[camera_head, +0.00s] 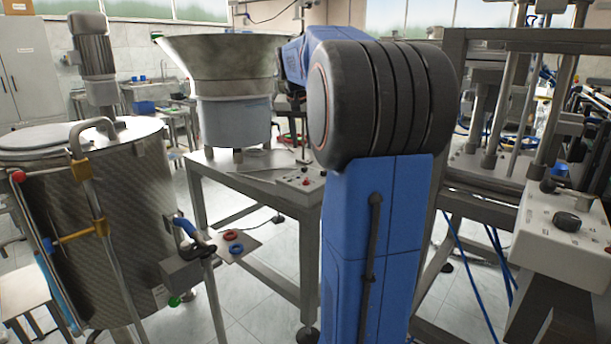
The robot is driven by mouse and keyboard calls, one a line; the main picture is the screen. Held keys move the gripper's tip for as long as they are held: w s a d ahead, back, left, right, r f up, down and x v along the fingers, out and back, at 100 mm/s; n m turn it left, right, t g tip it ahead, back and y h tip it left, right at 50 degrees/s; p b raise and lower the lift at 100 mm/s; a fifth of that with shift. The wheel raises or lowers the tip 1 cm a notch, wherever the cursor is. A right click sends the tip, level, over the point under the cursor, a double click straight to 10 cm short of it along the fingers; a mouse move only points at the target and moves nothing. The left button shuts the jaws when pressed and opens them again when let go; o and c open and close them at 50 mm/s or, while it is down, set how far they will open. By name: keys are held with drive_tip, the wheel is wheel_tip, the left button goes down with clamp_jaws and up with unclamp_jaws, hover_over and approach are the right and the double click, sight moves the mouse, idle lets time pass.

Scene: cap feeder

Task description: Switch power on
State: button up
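The cap feeder (234,124), a metal bowl flaring out above a grey-blue cylindrical base, stands on a metal table (200,177).
A large metal tank (100,220) with pipes and a motor stands at the left. A machine frame with a white control box (562,230) stands at the right. Blue hoses hang below it.

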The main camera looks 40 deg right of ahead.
sight(306, 178)
drive_tip(key=x, duration=1.5)
drive_tip(key=shift+f, duration=0.2)
clamp_jaws()
